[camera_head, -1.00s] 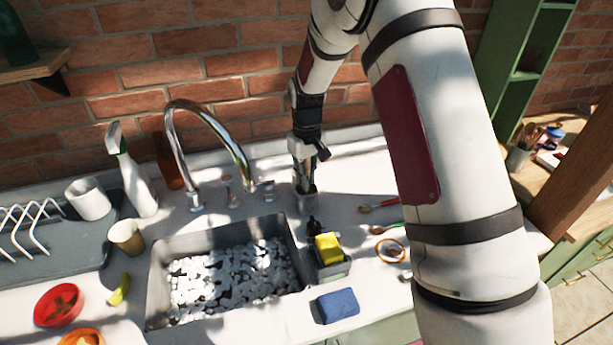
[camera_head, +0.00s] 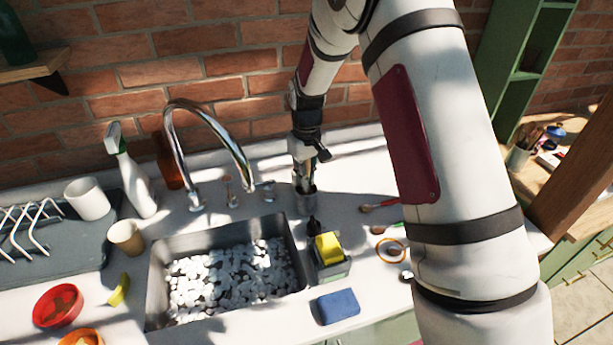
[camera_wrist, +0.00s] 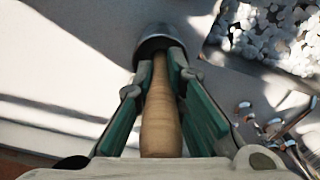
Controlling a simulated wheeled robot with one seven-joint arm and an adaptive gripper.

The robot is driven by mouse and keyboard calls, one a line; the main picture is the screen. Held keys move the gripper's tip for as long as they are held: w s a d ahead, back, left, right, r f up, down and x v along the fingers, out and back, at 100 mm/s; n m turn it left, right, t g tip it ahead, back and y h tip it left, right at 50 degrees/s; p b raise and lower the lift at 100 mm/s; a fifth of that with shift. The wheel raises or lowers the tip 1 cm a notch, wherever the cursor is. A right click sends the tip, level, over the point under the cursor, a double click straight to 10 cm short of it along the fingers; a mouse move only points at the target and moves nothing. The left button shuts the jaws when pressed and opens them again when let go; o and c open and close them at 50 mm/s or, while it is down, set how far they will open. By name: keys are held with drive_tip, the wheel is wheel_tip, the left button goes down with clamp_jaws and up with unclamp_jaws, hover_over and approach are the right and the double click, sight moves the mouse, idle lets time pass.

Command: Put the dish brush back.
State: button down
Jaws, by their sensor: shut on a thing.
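My gripper (camera_head: 305,183) points down behind the sink's right corner, near the wall. In the wrist view, my gripper (camera_wrist: 159,72) is shut on the wooden handle of the dish brush (camera_wrist: 160,118).
The chrome tap (camera_head: 180,150) stands left of my gripper, and the sink (camera_head: 160,285) holds white pebble-like pieces. A caddy with a yellow sponge (camera_head: 328,246) and a blue sponge (camera_head: 338,306) are nearer the front. Utensils lie to the right. The brick wall is close behind.

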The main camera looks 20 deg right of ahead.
drive_tip(key=shift+f, duration=0.4)
drive_tip(key=c, duration=1.9)
unclamp_jaws()
drive_tip(key=shift+r, duration=0.15)
drive_tip(key=shift+r+p, duration=0.45)
drive_tip(key=shift+r, duration=4.95)
